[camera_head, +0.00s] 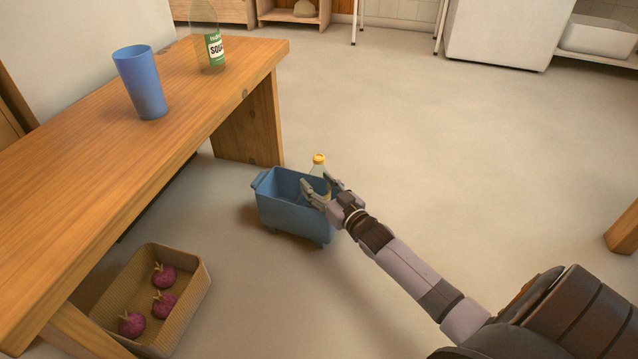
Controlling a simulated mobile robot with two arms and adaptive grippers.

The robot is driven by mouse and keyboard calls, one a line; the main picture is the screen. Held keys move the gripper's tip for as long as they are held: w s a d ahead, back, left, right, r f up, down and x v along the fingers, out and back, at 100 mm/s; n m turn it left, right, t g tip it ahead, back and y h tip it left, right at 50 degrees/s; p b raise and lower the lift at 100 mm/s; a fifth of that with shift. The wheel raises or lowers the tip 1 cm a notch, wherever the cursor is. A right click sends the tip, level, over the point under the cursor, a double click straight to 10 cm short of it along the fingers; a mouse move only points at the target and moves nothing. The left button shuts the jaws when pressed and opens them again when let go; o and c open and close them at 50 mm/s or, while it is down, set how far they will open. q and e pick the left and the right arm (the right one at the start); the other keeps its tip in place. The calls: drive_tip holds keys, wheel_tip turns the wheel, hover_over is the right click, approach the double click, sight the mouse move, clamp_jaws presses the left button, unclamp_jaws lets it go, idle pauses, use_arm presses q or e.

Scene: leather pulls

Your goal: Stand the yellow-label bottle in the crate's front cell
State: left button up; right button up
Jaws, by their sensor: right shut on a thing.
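A blue crate (282,214) stands on the floor beside the wooden bench. A pale bottle with a yellow cap (319,159) is upright at the crate's right end. My right gripper (316,190) is shut on this bottle, reaching over the crate's right wall. A little yellow shows on the bottle between the fingers, but the label is mostly hidden. The bottle's base is hidden too, so I cannot tell whether it touches the crate floor or which cell it is over. My left gripper is not in view.
The wooden bench (75,140) on the left bears a blue cup (141,85) and a green-label bottle (214,50). A tan basket (193,301) with purple vegetables (164,275) sits on the floor at lower left. The floor to the right of the crate is mostly clear.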

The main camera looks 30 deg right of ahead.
drive_tip(key=o, duration=1.5)
drive_tip(key=shift+r, duration=0.1)
drive_tip(key=shift+c, duration=0.2)
